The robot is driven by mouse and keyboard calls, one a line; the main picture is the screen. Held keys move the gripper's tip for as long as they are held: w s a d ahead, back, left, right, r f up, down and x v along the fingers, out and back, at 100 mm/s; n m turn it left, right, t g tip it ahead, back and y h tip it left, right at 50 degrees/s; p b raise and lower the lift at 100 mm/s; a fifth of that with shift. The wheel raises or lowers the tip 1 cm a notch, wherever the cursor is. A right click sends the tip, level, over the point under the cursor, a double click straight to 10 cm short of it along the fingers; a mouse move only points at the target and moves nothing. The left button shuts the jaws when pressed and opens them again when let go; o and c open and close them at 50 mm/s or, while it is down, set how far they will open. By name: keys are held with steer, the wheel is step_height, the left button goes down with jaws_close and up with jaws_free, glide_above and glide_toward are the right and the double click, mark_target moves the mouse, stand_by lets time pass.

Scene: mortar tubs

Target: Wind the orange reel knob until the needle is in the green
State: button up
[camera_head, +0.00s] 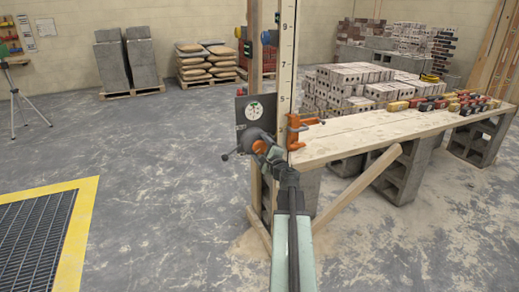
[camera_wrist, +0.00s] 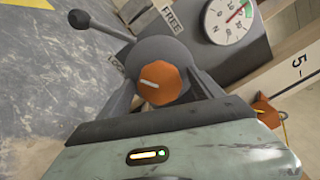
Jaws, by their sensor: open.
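The orange reel knob (camera_wrist: 160,85) has a pale line on its face and sits on a dark grey reel. It also shows in the head view (camera_head: 260,147). My gripper (camera_wrist: 163,92) is open, with one dark finger on each side of the knob; I cannot tell whether they touch it. In the head view my gripper (camera_head: 266,154) is at the reel. The round white gauge (camera_wrist: 229,20) has a red needle and a green band near its upper right rim. The needle points towards that side; I cannot tell whether it is inside the green.
A dark lever with a ball end (camera_wrist: 78,18) sticks out from the reel. An orange clamp (camera_head: 300,127) grips the plank bench (camera_head: 350,133) just right of the reel. A numbered white staff (camera_head: 287,60) rises behind. The floor left of the reel is clear up to a yellow-edged grate (camera_head: 84,220).

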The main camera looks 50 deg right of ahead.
steer(key=v, duration=0.7)
steer(key=shift+s, duration=0.3)
steer(key=shift+a, duration=0.1)
steer(key=w+d+n, duration=0.1)
steer(key=w+n, duration=0.1)
steer(key=n, duration=0.4)
steer(key=w+n, duration=0.2)
steer(key=n, duration=0.5)
steer(key=w+d+n, duration=0.1)
steer(key=w+n, duration=0.2)
steer(key=n, duration=0.3)
steer(key=shift+d+f+n, duration=0.1)
steer(key=shift+d+n, duration=0.25)
steer(key=shift+n, duration=0.05)
steer(key=c, duration=1.4)
steer(key=m, duration=0.4)
steer(key=shift+a+m, duration=0.1)
steer(key=shift+m, duration=0.3)
